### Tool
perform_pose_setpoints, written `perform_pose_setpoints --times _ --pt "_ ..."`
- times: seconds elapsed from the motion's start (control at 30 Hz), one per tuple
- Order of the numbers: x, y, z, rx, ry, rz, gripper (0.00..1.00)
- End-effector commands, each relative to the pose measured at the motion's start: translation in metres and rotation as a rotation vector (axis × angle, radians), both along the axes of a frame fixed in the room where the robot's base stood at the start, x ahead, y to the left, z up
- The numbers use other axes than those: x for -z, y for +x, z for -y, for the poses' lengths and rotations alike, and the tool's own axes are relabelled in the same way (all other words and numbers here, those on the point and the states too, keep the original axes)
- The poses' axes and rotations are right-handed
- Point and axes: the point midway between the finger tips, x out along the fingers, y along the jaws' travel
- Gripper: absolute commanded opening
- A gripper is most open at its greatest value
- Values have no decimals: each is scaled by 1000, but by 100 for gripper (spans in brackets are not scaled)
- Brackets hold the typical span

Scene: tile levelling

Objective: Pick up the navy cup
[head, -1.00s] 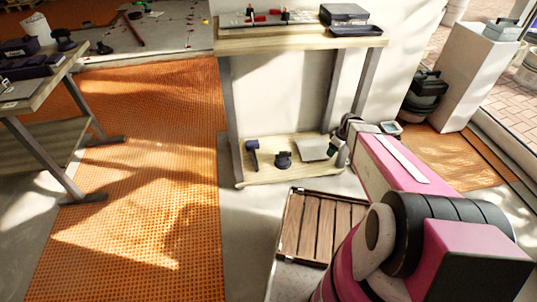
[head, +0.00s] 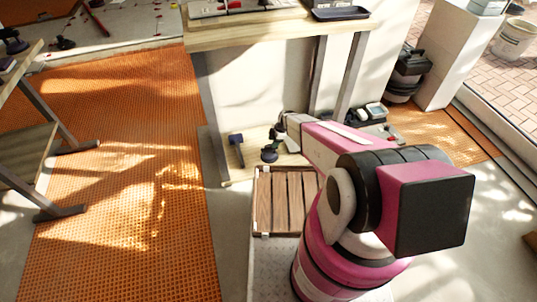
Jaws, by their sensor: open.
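A dark navy cup-like piece with a handle (head: 269,154) sits on the low wooden shelf under the workbench. It is small in the head view, and its outline partly merges with the end of my arm. My gripper (head: 276,135) is small and dark at the far end of my pink arm, open, just above and beside this piece. I cannot tell whether they touch. A navy mallet-like tool (head: 236,141) is on the same shelf to the left. A similar dark navy piece (head: 14,46) stands on the table at the left edge.
The wooden workbench (head: 270,30) overhangs the low shelf, with grey legs (head: 353,72) at its right. A brown slatted deck (head: 290,190) lies in front of the shelf. Orange matting (head: 110,200) is open floor at left. A dark case (head: 405,72) stands at right.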

Motion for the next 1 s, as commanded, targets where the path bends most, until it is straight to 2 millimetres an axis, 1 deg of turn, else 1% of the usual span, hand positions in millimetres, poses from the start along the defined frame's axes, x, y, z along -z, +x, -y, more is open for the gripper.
perform_pose_setpoints --times 0.03,0.27,0.5,0.57,0.67,0.83,0.87,0.9,0.97,1.0 --pt "8 0 -3 0 0 -1 53" --pt "20 -1 -7 1 -1 0 53" --pt "51 -2 -19 1 -1 -1 53" --pt "57 -3 -21 1 -1 -1 53" --pt "61 -4 -23 1 -1 0 53" --pt "61 -4 -23 2 -1 0 53" --pt "61 -4 -23 2 -1 0 47" --pt "61 -4 -23 2 -1 0 34" --pt "61 -4 -23 2 -1 0 14" --pt "61 -4 -23 2 -1 0 1"
